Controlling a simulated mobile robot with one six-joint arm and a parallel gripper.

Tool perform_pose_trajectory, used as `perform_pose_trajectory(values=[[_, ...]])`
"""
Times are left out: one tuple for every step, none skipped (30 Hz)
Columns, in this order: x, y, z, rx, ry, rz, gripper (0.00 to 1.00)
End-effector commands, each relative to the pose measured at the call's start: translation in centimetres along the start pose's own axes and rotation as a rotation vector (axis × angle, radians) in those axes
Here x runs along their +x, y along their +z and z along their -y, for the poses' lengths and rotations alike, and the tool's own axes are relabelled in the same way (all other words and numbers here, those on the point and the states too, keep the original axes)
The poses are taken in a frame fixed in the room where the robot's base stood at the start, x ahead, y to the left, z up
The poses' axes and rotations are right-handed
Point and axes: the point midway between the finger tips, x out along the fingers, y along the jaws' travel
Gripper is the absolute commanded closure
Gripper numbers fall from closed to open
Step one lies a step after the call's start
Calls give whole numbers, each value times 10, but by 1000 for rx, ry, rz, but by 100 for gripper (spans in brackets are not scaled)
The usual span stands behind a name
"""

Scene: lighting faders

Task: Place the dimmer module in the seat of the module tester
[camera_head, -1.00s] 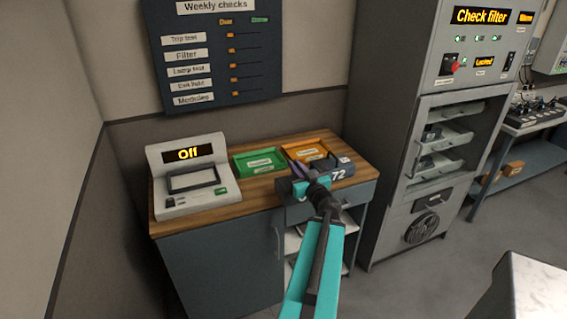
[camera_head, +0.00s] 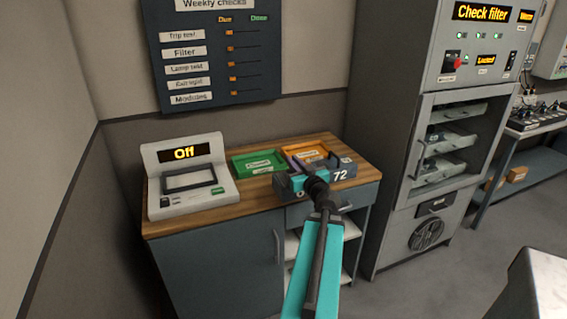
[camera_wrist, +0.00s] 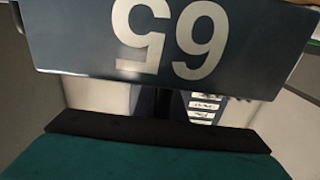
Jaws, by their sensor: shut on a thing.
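The module tester (camera_head: 160,206) is a light grey unit at the left of the counter, its display reading "Off". Its seat (camera_head: 190,180) is a dark-framed recess that looks empty. My gripper (camera_head: 292,183) is over the counter's front right part, well right of the tester. It is shut on a dark dimmer module, which fills the top of the wrist view (camera_wrist: 165,45) with large upside-down digits that look like 65. In the head view my gripper mostly hides this module. Another dark module (camera_head: 341,174), marked 72, stands just right of my gripper.
A green tray (camera_head: 233,164) and an orange tray (camera_head: 325,150) sit at the back of the wooden counter (camera_head: 217,208). The counter between tester and gripper is clear. A grey cabinet (camera_head: 385,200) stands at the right; a checks board (camera_head: 268,85) hangs behind.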

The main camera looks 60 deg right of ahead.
Motion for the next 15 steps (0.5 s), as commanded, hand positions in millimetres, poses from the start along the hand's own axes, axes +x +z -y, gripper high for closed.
perform_pose_trajectory(values=[[2,2,0,-1,-1,-4,100],[3,2,0,0,-1,-4,100],[4,2,0,0,0,-4,100],[5,2,0,-1,0,-4,100],[6,2,0,-1,0,-4,100],[7,2,0,0,0,-5,100],[7,1,0,0,1,-5,100],[8,2,0,0,1,-5,100],[9,2,0,-1,1,-5,100],[12,0,-1,0,1,-4,100],[17,-1,-2,1,1,-4,100],[22,0,-2,1,2,-3,100],[25,0,-2,1,2,-4,100],[28,0,-3,1,2,-3,100],[33,1,-2,1,1,-4,100]])
